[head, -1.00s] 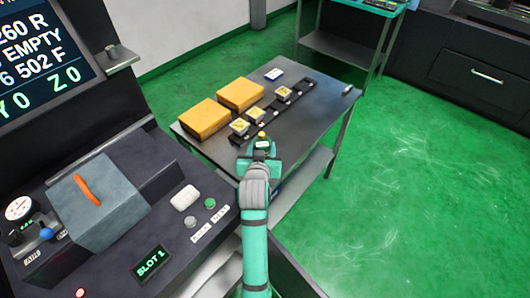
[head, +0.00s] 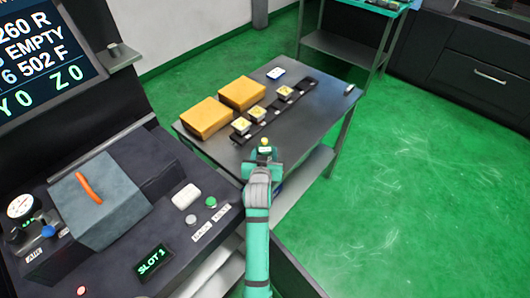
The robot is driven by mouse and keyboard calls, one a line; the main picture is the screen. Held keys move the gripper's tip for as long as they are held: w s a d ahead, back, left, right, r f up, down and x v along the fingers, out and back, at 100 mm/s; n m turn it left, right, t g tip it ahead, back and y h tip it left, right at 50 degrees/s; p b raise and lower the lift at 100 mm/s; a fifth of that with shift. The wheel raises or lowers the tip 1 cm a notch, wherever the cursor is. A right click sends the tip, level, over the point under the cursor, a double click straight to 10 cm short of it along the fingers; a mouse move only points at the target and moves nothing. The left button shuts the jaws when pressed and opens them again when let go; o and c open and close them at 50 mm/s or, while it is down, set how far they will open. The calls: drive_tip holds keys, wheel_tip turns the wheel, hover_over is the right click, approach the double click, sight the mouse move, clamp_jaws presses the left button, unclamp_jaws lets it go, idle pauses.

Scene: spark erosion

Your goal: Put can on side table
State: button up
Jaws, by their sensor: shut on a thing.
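My gripper (head: 264,158) is over the near edge of the dark table (head: 310,120), seen from behind in the head view. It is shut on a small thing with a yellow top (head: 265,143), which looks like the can. My gripper hides most of its body, and I cannot tell whether it touches the table. The dark table seems to be the side table; its near right part is bare.
Two yellow-orange blocks (head: 242,94) and a black strip (head: 272,112) with small yellow-topped pieces (head: 285,92) lie on the table. A white-and-blue item (head: 275,73) is at the back. The machine console (head: 180,215) stands close on the left. Green floor (head: 430,190) is open on the right.

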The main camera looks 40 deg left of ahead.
drive_tip(key=o, duration=1.2)
drive_tip(key=shift+f, duration=0.1)
drive_tip(key=shift+o, duration=0.2)
drive_tip(key=v, duration=1.2)
drive_tip(key=shift+d, duration=0.2)
drive_tip(key=s+d+f+m+t+h, duration=0.1)
drive_tip(key=s+d+f+m, duration=0.1)
drive_tip(key=s+d+f, duration=0.5)
drive_tip(key=s+d+f+m+t+h, duration=0.15)
drive_tip(key=s+d, duration=0.25)
drive_tip(key=d, duration=0.8)
drive_tip(key=s+d+r+m+h, duration=0.1)
drive_tip(key=s+d+r+h, duration=0.1)
drive_tip(key=s+d, duration=0.4)
drive_tip(key=s+d+r+m+t+h, duration=0.1)
drive_tip(key=s+d+r+m+h, duration=0.1)
drive_tip(key=s+d, duration=0.4)
drive_tip(key=v, duration=0.6)
drive_tip(key=shift+f, duration=0.15)
